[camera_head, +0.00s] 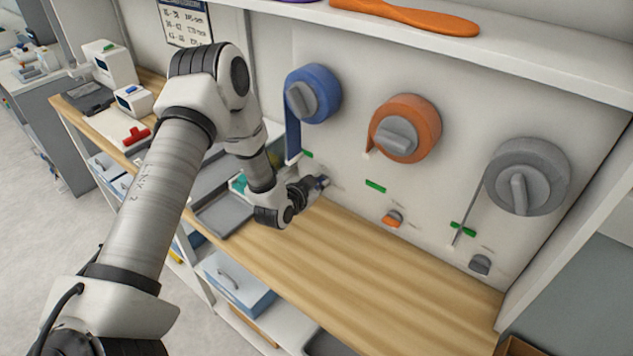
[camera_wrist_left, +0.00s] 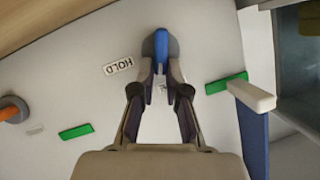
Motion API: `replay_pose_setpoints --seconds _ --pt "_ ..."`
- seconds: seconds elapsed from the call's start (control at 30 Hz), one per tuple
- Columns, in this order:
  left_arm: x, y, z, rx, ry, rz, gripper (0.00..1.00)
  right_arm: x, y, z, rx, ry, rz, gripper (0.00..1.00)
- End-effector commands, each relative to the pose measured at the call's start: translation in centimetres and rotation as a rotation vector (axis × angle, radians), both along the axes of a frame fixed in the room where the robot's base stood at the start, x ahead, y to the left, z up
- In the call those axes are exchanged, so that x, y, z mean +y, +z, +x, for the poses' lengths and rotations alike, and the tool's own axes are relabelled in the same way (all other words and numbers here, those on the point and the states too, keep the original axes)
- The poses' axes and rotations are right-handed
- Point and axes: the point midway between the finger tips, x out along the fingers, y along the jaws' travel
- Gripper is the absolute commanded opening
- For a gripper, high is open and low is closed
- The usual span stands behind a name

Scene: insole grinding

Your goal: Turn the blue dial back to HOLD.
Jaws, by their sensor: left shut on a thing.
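The small blue dial (camera_wrist_left: 161,45) sits on the pale panel, with a grey body and a blue grip bar. My left gripper (camera_wrist_left: 161,72) has its fingertips closed on both sides of that bar. A HOLD label (camera_wrist_left: 118,66) shows upside down beside the dial in the wrist view. The bar stands upright in that picture and does not point at the label. In the head view my left gripper (camera_head: 317,184) reaches the panel below the large blue reel and mostly hides the dial. My right gripper is not in view.
Large blue (camera_head: 318,92), orange (camera_head: 414,122) and grey (camera_head: 538,165) reels are mounted on the panel. A small orange dial (camera_head: 393,218) and a grey dial (camera_head: 480,264) sit below. The wooden worktop (camera_head: 370,275) is clear. A blue strap (camera_wrist_left: 253,135) with a white end hangs near my gripper.

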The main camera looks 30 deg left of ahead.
Motion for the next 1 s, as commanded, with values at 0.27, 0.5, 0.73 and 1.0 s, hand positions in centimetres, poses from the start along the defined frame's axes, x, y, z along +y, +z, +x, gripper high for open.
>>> replay_pose_setpoints --seconds 0.27,0.5,0.73,1.0 --pt "-0.7 -0.6 0.0 -0.022 -0.002 0.262 0.00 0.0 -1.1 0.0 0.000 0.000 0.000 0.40" --pt "-1.1 -1.0 0.0 -0.041 -0.001 0.491 0.00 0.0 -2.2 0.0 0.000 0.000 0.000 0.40" --pt "-1.4 -1.5 0.0 -0.059 0.001 0.708 0.00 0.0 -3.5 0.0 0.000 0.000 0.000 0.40" --pt "-1.6 -2.0 0.0 -0.079 0.003 0.949 0.00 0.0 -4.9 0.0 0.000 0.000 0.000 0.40"
